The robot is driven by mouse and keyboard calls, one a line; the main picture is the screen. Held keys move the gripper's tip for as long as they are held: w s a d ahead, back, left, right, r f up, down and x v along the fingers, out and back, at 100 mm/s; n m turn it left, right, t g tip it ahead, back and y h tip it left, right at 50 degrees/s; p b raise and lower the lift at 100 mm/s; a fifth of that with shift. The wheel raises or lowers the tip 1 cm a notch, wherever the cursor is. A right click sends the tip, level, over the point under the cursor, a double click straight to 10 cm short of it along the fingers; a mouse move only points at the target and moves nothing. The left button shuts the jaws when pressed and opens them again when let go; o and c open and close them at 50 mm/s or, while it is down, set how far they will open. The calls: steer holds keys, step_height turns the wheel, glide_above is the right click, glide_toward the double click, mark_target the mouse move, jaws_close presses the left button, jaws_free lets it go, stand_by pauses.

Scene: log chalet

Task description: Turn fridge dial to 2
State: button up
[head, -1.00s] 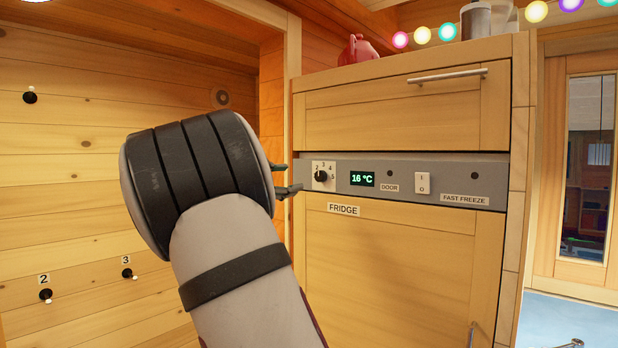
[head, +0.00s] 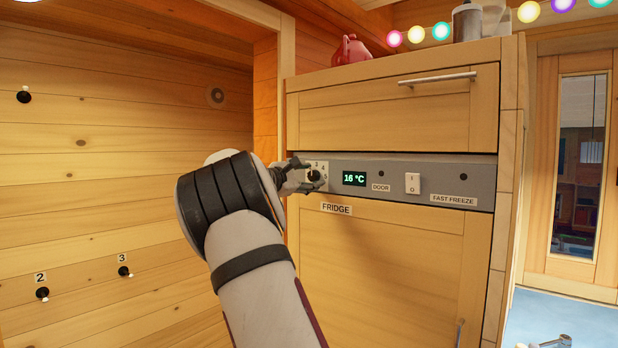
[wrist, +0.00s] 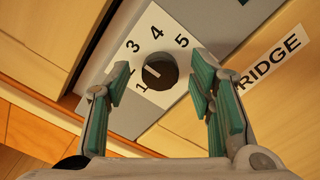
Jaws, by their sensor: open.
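The fridge dial (wrist: 160,70) is a round black knob on a white plate marked 1 to 5. A white mark on it lies toward the 1 and 2 side; I cannot tell exactly which number it meets. My gripper (wrist: 161,68) is open, with its green-padded fingers on either side of the dial. The left finger partly hides the 2. Whether the pads touch the knob is not clear. In the head view, my gripper (head: 306,176) is at the dial and partly covers its plate.
The grey fridge panel (head: 400,172) also carries a green 16 °C display (head: 354,179), a white switch (head: 412,183) and labels. The FRIDGE label (head: 336,208) is below. A log wall (head: 120,160) is at left.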

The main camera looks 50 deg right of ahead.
steer(key=c, duration=1.2)
steer(key=shift+o, duration=0.2)
steer(key=n, duration=0.4)
steer(key=shift+n, duration=0.3)
steer(key=n, duration=0.4)
steer(key=shift+w, duration=0.1)
steer(key=o, duration=1.2)
steer(key=shift+c, duration=0.2)
